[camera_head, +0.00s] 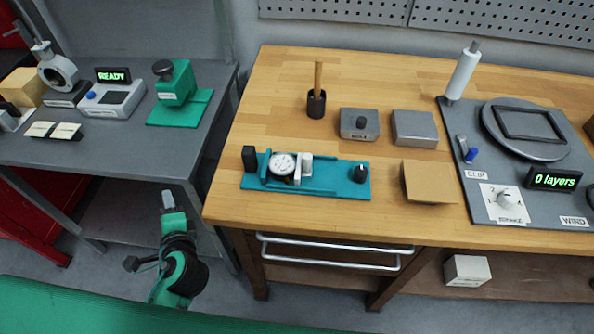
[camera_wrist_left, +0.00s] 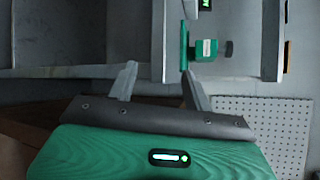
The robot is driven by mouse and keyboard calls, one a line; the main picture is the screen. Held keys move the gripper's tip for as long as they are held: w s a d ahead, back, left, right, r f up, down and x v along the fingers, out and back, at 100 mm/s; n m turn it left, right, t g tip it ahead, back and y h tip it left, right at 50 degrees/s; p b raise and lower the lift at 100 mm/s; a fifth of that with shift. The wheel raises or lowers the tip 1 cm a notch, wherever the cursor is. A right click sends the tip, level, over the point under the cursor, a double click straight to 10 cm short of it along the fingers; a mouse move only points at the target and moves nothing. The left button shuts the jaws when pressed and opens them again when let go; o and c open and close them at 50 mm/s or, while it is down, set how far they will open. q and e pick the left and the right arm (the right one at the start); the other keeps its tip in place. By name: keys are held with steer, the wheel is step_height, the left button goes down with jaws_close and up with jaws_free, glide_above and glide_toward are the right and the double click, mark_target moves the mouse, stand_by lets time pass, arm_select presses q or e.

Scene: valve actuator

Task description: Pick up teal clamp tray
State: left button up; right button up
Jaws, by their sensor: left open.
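The teal clamp tray (camera_head: 338,178) lies flat on the wooden bench near its front left edge. It carries a round white dial gauge (camera_head: 283,165), a black block at its left end and a black knob at its right end. My left gripper (camera_head: 168,199) is below and left of the tray in the head view, in front of the gap between the two benches and apart from the tray. In the left wrist view, the left gripper (camera_wrist_left: 160,76) has its fingers spread with nothing between them. The tray cannot be made out there. My right gripper is not in view.
The wooden bench (camera_head: 262,110) also holds a black cup (camera_head: 316,104), two grey blocks, a tan wedge (camera_head: 428,182) and a grey winding board (camera_head: 460,125). Left stands a grey bench with a green press (camera_head: 177,85). Drawer handles (camera_head: 335,250) stick out below the tray.

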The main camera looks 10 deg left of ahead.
mark_target(250, 147)
arm_select(q)
steer(key=d+r+m+t+h, duration=0.1)
steer(key=d+m, duration=0.2)
steer(key=w+d+r+m+t+h, duration=0.1)
steer(key=d+r+m, duration=0.1)
steer(key=m, duration=0.2)
steer(key=w+d+r+m+t+h, duration=0.1)
steer(key=d+m, duration=0.2)
steer(key=shift+w+d+r+m+t+h, duration=0.1)
steer(key=shift+d+r+m+t+h, duration=0.2)
steer(key=shift+r+h, duration=0.1)
steer(key=d+r+m+h, duration=0.1)
steer(key=d+m, duration=0.1)
steer(key=m, duration=0.1)
steer(key=d+r+m+t+h, duration=0.1)
steer(key=d+m, duration=0.2)
steer(key=d+r+m+t+h, duration=0.1)
steer(key=d+m, duration=0.1)
steer(key=shift+d+m+h, duration=0.15)
steer(key=shift+m+h, duration=0.25)
steer(key=shift+d+r+m+h, duration=0.3)
steer(key=shift+d+m+h, duration=0.25)
steer(key=shift+m, duration=0.25)
steer(key=shift+w+r, duration=0.1)
steer(key=shift+w, duration=0.1)
steer(key=w, duration=0.6)
steer(key=shift+d, duration=0.1)
steer(key=shift+w+d, duration=0.15)
steer(key=shift+w, duration=2.6)
steer(key=shift+c, duration=0.4)
